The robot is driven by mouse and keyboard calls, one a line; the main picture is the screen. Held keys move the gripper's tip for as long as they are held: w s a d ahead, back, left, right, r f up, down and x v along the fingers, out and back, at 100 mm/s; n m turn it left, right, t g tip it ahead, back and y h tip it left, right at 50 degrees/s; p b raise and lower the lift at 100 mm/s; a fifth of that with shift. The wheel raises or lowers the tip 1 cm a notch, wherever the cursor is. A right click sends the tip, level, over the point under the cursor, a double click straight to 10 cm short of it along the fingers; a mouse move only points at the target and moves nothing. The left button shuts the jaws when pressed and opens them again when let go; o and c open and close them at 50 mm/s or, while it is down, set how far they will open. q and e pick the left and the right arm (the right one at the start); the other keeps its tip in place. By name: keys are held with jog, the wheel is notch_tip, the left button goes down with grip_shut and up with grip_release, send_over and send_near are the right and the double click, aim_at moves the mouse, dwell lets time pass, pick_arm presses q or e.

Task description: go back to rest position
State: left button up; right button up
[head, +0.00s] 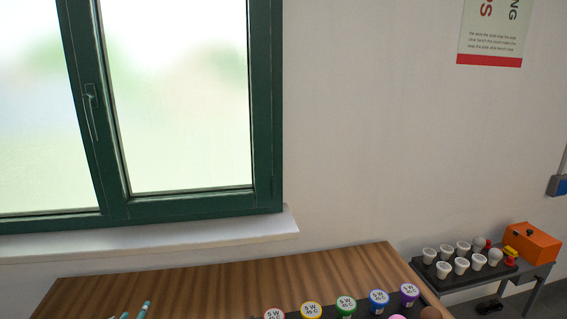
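Neither of my grippers shows in the head view, and no part of either arm is clearly in sight. A wooden table (225,276) fills the lower middle of the view. Its front part is cut off by the bottom edge. Several cylinders with coloured rims and printed white tops stand in a row at its right, among them a green one (346,304), a blue one (379,299) and a purple one (409,293). Teal pen-like items (143,310) show at the bottom left.
A side table at the right bears a black tray (462,279) with several white cups and bulbs. An orange box (532,243) stands beside it. A green-framed window (190,205) with a white sill (150,242) is behind the table. The table's back middle is clear.

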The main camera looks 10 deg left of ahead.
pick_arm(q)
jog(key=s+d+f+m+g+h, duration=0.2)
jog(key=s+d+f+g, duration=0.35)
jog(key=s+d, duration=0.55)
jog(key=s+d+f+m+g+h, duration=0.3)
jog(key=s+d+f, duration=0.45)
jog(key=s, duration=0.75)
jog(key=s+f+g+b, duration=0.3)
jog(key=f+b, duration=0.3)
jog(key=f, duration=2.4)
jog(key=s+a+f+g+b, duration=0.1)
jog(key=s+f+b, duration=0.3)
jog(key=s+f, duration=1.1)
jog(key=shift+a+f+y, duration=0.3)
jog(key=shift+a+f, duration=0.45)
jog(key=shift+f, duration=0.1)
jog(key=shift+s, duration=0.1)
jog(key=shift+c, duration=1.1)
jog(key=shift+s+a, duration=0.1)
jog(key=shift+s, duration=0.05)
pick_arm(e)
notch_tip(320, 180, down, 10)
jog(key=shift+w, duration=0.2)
